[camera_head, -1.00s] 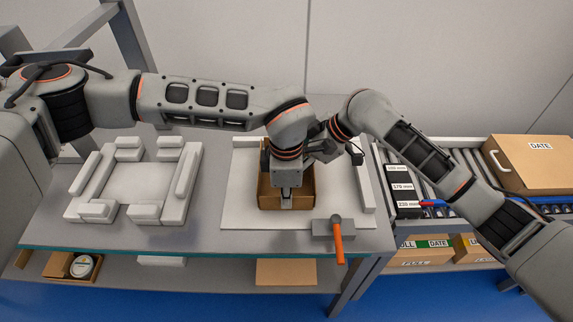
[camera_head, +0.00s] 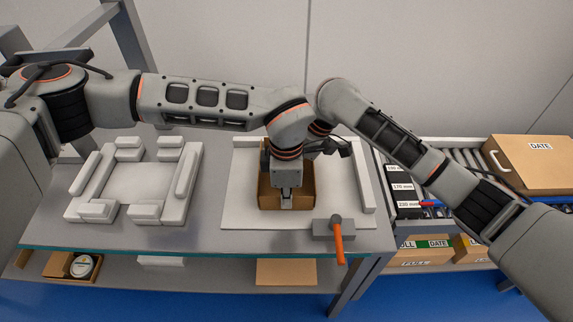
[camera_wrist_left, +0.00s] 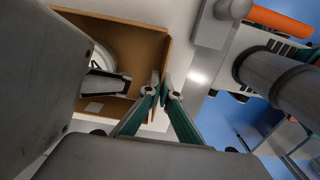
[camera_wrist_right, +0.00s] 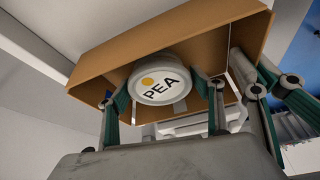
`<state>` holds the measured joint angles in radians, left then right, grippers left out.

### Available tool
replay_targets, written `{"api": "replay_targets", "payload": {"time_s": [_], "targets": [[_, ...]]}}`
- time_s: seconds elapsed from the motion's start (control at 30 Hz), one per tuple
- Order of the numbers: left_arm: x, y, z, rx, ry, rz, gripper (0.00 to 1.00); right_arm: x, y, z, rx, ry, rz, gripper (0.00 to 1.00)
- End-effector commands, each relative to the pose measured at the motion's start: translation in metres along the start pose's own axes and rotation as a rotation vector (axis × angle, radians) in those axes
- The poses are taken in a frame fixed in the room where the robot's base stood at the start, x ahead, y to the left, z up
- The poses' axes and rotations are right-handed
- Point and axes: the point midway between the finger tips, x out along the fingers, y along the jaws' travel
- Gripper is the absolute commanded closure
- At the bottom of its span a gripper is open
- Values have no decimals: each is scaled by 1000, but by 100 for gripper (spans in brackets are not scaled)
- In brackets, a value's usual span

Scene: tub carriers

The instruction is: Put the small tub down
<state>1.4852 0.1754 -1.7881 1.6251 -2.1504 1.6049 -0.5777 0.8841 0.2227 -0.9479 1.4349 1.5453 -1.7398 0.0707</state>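The left wrist view shows the white tub (camera_wrist_left: 125,45) inside the carton (camera_wrist_left: 135,30), partly covered by a dark finger. My left gripper (camera_wrist_left: 166,88) is shut on the carton's near wall. In the head view my arms hide the tub.
The carton stands on a white board on the grey bench (camera_head: 215,232). An orange-handled tool (camera_head: 338,240) lies at the front edge. A white block fixture (camera_head: 133,182) stands left, a roller conveyor (camera_head: 455,150) with a large carton (camera_head: 535,165) right.

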Motion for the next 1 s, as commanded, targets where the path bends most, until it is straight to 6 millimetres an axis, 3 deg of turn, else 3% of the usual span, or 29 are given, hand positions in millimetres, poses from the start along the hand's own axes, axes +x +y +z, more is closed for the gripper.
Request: {"api": "replay_targets", "payload": {"time_s": [0.43, 0.57, 0.73, 1.0], "targets": [[0, 0, 0, 0, 0, 0, 100, -4, 0, -2, -1, 2, 1, 23], [0, 0, 0, 0, 0, 0, 100, -20, 1, -2, -2, 1, 3, 23], [0, 0, 0, 0, 0, 0, 100, -56, 2, -2, -4, 1, 6, 23], [0, 0, 0, 0, 0, 0, 100, -79, 1, 56, 1, -2, 2, 23]]}}
